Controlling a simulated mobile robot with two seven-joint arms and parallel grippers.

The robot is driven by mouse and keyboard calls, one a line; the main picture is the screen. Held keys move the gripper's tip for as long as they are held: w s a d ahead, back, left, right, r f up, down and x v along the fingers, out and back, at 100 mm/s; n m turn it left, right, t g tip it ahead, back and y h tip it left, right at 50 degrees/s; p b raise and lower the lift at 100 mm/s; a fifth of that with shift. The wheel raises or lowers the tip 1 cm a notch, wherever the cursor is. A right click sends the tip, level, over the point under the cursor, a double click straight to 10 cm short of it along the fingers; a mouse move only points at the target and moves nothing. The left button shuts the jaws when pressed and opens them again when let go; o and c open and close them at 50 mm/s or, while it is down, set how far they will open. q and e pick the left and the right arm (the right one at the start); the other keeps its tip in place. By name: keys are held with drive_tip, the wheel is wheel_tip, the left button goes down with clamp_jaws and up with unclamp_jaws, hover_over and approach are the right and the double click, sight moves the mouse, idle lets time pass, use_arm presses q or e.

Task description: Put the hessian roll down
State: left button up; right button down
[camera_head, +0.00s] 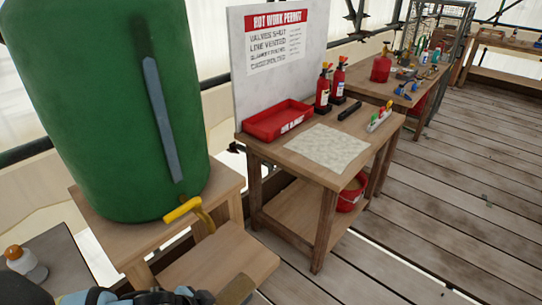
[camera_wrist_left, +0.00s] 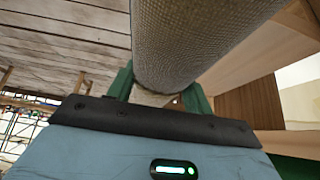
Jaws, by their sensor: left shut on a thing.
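The hessian roll (camera_wrist_left: 190,45) is a thick, grey-brown woven cylinder that fills the upper middle of the left wrist view. My left gripper (camera_wrist_left: 158,92) is shut on it, with a green finger at each side. In the head view the gripper (camera_head: 205,297) is at the bottom edge, in front of the low wooden step. A brownish end of the roll (camera_head: 237,290) shows beside it; the rest is out of frame. I cannot tell whether the roll touches a surface. My right gripper is not in view.
A green barrel (camera_head: 115,100) with a yellow tap (camera_head: 183,209) stands on a wooden stand; its low step (camera_head: 225,258) is bare. A workbench (camera_head: 255,147) holds a red tray (camera_head: 277,121), a pale mat (camera_head: 325,148) and extinguishers. The plank floor at right is clear.

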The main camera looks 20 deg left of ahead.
use_arm(q)
drive_tip(key=w+d+r, duration=0.3)
drive_tip(key=d+r, duration=0.5)
drive_tip(key=r, duration=0.2)
drive_tip(key=w+d+r+m, duration=0.1)
drive_tip(key=w+d+r, duration=0.3)
drive_tip(key=d+r, duration=0.4)
wheel_tip(320, 180, up, 2)
drive_tip(key=shift+w+r+h, duration=0.1)
drive_tip(key=shift+w+h, duration=0.05)
drive_tip(key=shift+h, duration=0.25)
drive_tip(key=shift+a, duration=0.15)
